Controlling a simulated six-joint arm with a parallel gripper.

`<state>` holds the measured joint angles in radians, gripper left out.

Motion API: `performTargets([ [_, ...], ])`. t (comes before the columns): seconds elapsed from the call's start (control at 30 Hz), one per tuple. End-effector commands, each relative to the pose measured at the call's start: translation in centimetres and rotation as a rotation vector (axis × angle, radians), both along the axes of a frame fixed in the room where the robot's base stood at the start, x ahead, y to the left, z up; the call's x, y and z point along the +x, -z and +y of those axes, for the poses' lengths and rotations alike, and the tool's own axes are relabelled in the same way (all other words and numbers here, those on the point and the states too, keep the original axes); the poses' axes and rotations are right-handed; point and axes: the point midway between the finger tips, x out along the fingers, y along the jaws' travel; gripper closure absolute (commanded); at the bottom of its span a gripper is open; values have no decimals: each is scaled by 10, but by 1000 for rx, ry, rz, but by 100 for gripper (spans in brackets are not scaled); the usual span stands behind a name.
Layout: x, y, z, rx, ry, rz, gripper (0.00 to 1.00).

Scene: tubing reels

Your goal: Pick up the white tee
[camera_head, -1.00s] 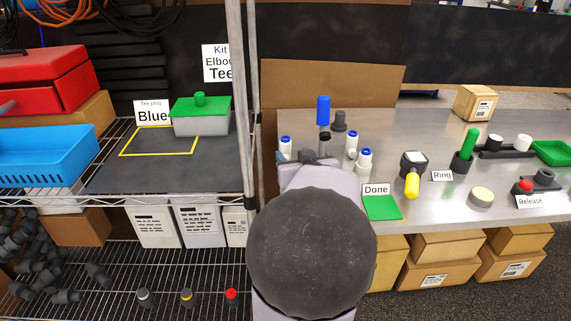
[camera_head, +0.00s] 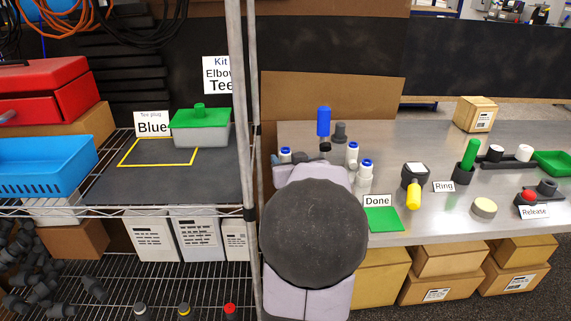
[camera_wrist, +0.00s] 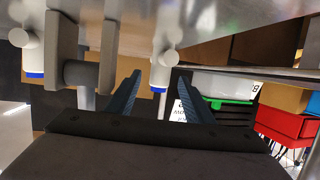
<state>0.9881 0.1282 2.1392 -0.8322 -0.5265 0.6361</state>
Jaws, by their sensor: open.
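White fittings with blue collars stand on the metal table: one at the left (camera_head: 286,154), partly hidden by my arm, and two at the right, one behind (camera_head: 352,154) and one in front (camera_head: 364,175). I cannot tell which is the tee named. In the wrist view, one white fitting with a side branch (camera_wrist: 161,72) appears between the fingers of my gripper (camera_wrist: 158,80), and another (camera_wrist: 30,50) lies at the left. My gripper is open; contact is not visible. In the head view my arm hides most of it.
A grey fitting (camera_wrist: 80,74) is close left of my gripper in the wrist view. A blue-handled tool (camera_head: 323,120) stands behind my arm. A green Done pad (camera_head: 383,220) and yellow-handled tool (camera_head: 413,192) are at the right. A shelf post (camera_head: 245,180) rises at the left.

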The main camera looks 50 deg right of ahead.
Motion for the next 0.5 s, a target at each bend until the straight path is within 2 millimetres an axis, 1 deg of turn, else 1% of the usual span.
performTargets([
  [0.03, 5, 4, -3, 1, 0, 2, 52],
  [0.17, 12, 5, -8, 0, 0, 1, 52],
  [0.43, 13, 5, -9, -1, 1, 1, 52],
  [0.47, 13, 5, -9, -1, 1, 1, 60],
  [0.5, 13, 5, -9, -1, 1, 1, 69],
])
